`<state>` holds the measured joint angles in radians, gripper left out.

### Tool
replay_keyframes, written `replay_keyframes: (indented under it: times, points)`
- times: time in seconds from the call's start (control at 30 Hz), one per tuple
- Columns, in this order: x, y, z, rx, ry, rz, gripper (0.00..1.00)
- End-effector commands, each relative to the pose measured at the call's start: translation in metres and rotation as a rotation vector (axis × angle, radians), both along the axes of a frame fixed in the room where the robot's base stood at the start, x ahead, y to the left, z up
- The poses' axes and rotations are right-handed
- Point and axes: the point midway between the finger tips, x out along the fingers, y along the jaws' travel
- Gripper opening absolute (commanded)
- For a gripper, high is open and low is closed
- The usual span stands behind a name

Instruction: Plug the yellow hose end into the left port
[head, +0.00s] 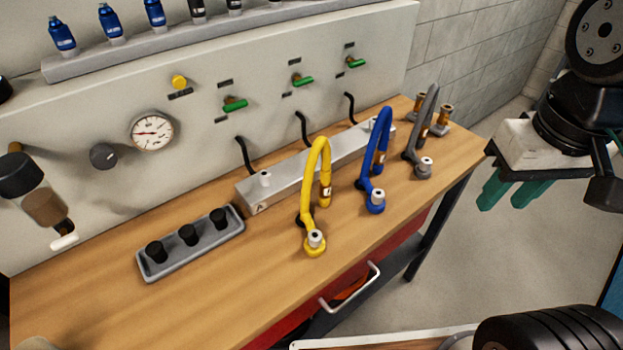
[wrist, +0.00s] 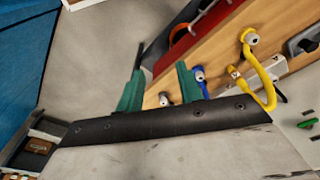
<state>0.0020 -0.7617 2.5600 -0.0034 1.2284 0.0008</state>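The yellow hose (head: 316,165) arches up from the wooden bench. One end hangs as a yellow sleeve with a small label (head: 325,190); at its foot is a yellow ring with a silver fitting (head: 315,241). The yellow hose (wrist: 270,88) also shows at the right of the wrist view. Behind it is a long silver block (head: 330,157) with a raised left port (head: 265,178) and another port (head: 374,122) at its right end. My gripper (head: 514,193) has green fingers, spread apart and empty, right of the bench and away from the hoses. The fingers (wrist: 157,85) also show in the wrist view.
A blue hose (head: 380,150) and a grey hose (head: 424,120) stand right of the yellow one. A grey tray with black caps (head: 190,250) lies left. A drawer handle (head: 350,290) sticks out in front. The panel behind carries a gauge (head: 152,132) and green valves.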

Motion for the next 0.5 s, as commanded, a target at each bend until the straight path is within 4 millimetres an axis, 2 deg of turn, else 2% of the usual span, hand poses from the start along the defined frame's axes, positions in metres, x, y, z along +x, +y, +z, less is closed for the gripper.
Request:
replay_keyframes:
  times: [0.07, 0.13, 0.27, 0.37, 0.5]
  points:
    - [0.000, 0.000, 0.000, 0.000, 0.000, 0.000, 0.36]
    - [0.000, 0.000, 0.000, 0.000, 0.000, 0.001, 0.45]
    - [0.010, 0.004, 0.001, 0.000, 0.006, 0.026, 0.45]
    - [0.031, 0.016, 0.002, -0.001, 0.020, 0.080, 0.45]
    - [0.078, 0.046, -0.003, -0.006, 0.048, 0.200, 0.45]
